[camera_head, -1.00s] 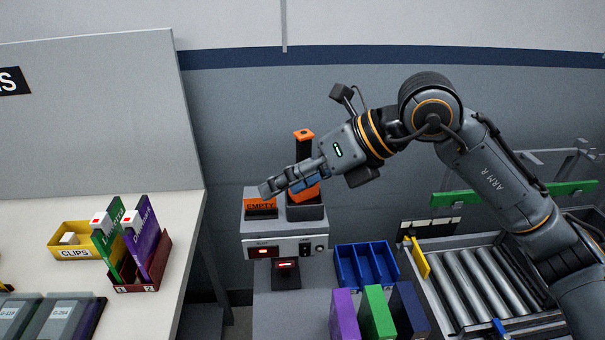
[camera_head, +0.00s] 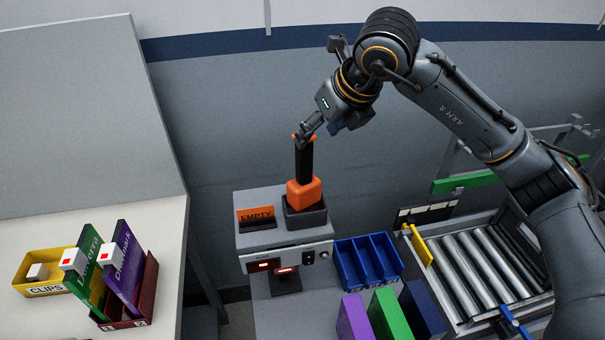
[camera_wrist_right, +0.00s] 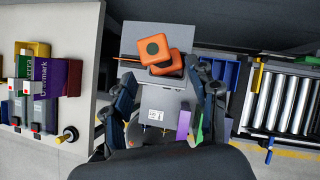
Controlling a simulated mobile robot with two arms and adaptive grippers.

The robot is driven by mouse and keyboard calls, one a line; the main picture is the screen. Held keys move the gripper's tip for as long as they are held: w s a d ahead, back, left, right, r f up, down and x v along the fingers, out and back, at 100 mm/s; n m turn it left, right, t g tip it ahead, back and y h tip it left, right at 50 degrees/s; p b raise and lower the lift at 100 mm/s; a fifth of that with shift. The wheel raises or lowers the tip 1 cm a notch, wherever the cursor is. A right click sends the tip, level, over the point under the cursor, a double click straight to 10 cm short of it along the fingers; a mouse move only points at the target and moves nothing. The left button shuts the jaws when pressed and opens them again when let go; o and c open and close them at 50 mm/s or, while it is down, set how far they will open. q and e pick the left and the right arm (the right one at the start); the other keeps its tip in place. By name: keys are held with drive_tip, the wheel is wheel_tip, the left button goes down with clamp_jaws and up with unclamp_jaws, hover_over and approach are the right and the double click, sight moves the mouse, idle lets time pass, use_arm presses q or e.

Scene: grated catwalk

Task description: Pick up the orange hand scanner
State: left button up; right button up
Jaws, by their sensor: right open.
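The orange hand scanner (camera_head: 304,190) stands upright in a dark holder (camera_head: 305,217) on a grey cabinet, with its black handle and orange top pointing up. My right gripper (camera_head: 303,136) is above it, its fingertips by the orange top. The head view does not show clearly whether they touch. In the right wrist view the scanner (camera_wrist_right: 153,47) lies ahead of the open fingers of my right gripper (camera_wrist_right: 158,78), and nothing is held between them. My left gripper is in neither view.
An orange "EMPTY" sign (camera_head: 257,217) stands left of the holder. A blue divided bin (camera_head: 368,262) and several coloured binders (camera_head: 388,312) are to the right and front. A roller conveyor (camera_head: 478,262) lies further right. A white table (camera_head: 165,230) with a yellow clips bin (camera_head: 43,272) is at left.

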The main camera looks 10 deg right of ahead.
sight(309, 147)
drive_tip(key=x, duration=0.3)
drive_tip(key=shift+w+a+f+p, duration=0.15)
drive_tip(key=shift+w+f+p, duration=0.1)
drive_tip(key=shift+p, duration=0.05)
drive_tip(key=shift+w+f, duration=0.1)
drive_tip(key=shift+f, duration=0.1)
drive_tip(key=shift+w+a+f+p, duration=0.1)
drive_tip(key=shift+a+f+p, duration=0.05)
drive_tip(key=shift+f+p, duration=0.35)
drive_tip(key=shift+w+a+f+p, duration=0.1)
drive_tip(key=shift+w+f+p, duration=0.05)
drive_tip(key=shift+f+p, duration=0.35)
drive_tip(key=shift+p+x, duration=0.4)
drive_tip(key=shift+x, duration=0.6)
drive_tip(key=shift+w+a+f, duration=0.1)
drive_tip(key=shift+w+f, duration=0.1)
drive_tip(key=shift+f, duration=0.2)
drive_tip(key=shift+c, duration=0.8)
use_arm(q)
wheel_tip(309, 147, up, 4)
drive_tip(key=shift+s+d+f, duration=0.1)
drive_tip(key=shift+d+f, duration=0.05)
use_arm(e)
drive_tip(key=shift+r, duration=0.1)
clamp_jaws()
